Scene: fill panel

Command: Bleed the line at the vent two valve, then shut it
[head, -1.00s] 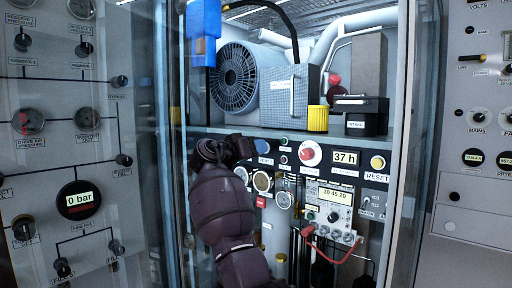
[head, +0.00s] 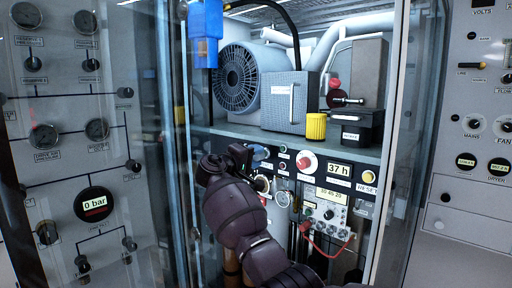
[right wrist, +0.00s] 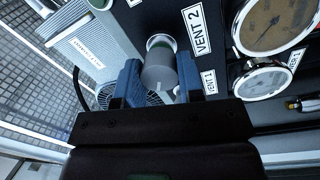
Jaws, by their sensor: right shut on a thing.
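The vent two valve is a grey round knob (right wrist: 160,70) on a dark panel, next to the label VENT 2 (right wrist: 197,30) in the right wrist view. My right gripper (right wrist: 159,82) has one blue finger on each side of the knob and is shut on it. In the head view my right gripper (head: 260,153) is at the upper left of the cabinet's dark control strip, and it and my arm hide the knob. I cannot tell how far the valve is turned. My left gripper is not in view.
A display (head: 95,204) on the left panel reads 0 bar. Gauges (right wrist: 268,22) sit close beside the valve. A glass door edge (head: 178,150) stands left of my arm. A fan unit (head: 238,78) and yellow cylinder (head: 316,126) are on the shelf above.

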